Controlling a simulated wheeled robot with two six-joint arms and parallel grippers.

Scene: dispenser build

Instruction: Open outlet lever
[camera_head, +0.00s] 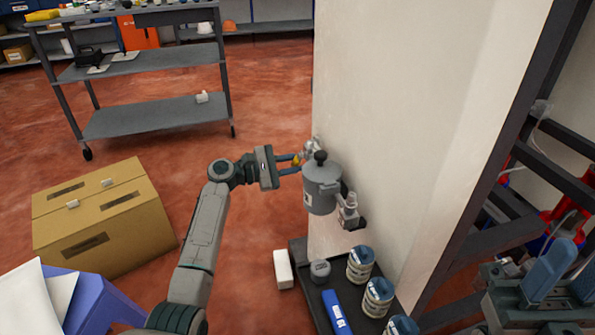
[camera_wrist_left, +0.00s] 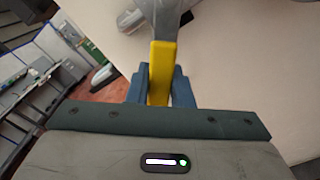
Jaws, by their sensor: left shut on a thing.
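A grey cylindrical dispenser (camera_head: 320,189) with a black knob on its lid is mounted at the edge of a pale wall or pillar. The yellow outlet lever (camera_wrist_left: 161,72) stands upright between the blue fingers of my left gripper (camera_head: 291,164), close to the viewer in the left wrist view. The left gripper (camera_wrist_left: 162,88) is shut on the lever, at the dispenser's left side. In the head view the lever is small and partly hidden by the fingers. My right gripper (camera_head: 565,272) is at the lower right, its blue fingers apart and empty.
A small fitting (camera_head: 348,210) juts out right of the dispenser. Below, a dark tray (camera_head: 306,274) holds several labelled cans, a grey-lidded container and a blue box. A white block (camera_head: 283,269) lies beside it. A cardboard box (camera_head: 105,220) and shelf cart (camera_head: 150,116) stand left.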

